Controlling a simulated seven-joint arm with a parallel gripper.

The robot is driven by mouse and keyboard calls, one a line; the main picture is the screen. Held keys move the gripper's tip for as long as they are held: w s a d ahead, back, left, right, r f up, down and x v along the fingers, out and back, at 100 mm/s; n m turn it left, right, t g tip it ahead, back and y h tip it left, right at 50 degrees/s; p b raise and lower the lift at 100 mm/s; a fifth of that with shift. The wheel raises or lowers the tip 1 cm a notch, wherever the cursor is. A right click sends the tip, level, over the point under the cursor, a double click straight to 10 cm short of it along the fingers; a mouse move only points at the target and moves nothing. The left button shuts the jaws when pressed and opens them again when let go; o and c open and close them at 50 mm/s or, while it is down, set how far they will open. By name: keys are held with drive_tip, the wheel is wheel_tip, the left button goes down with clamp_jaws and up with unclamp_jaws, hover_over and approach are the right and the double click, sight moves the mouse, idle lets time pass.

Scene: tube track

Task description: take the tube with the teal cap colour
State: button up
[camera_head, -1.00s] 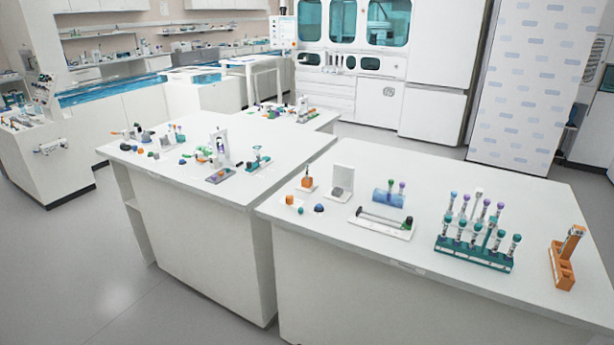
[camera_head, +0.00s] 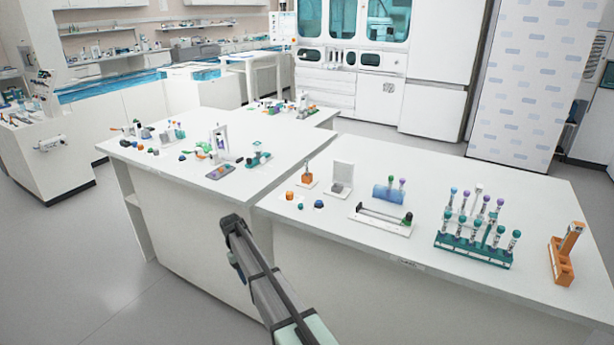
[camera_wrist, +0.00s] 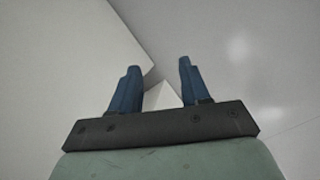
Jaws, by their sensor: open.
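A teal rack (camera_head: 472,256) stands on the right bench and holds several upright tubes. Its front row has several teal-capped tubes, one of them at the left end (camera_head: 448,215) and one at the right end (camera_head: 516,234). Its back row shows blue, purple and pale caps, such as a purple-capped tube (camera_head: 466,195). My gripper (camera_head: 231,222) is in front of the benches' near edge, well left of the rack. In the wrist view its two dark blue fingers (camera_wrist: 158,68) are apart with nothing between them. No tube shows in the wrist view.
An orange holder (camera_head: 563,265) stands right of the rack. Left of the rack are a white tray with a dark rod (camera_head: 382,220) and a blue block (camera_head: 388,197) with two capped tubes. The left bench (camera_head: 150,160) carries several small items. The right bench's front strip is clear.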

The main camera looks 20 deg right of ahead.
drive_tip(key=w+a+r, duration=0.2)
drive_tip(key=w+r, duration=0.3)
drive_tip(key=r, duration=0.3)
drive_tip(key=w+a+r+t, duration=0.1)
drive_tip(key=w+a+r, duration=0.1)
drive_tip(key=w+r, duration=0.5)
drive_tip(key=w+a+r, duration=0.2)
drive_tip(key=w+r, duration=0.1)
drive_tip(key=r, duration=0.7)
drive_tip(key=t+y, duration=0.2)
approach(307, 166)
drive_tip(key=f, duration=1)
drive_tip(key=shift+w+d+f, duration=0.2)
drive_tip(key=shift+w, duration=0.05)
drive_tip(key=shift+c, duration=0.3)
clamp_jaws()
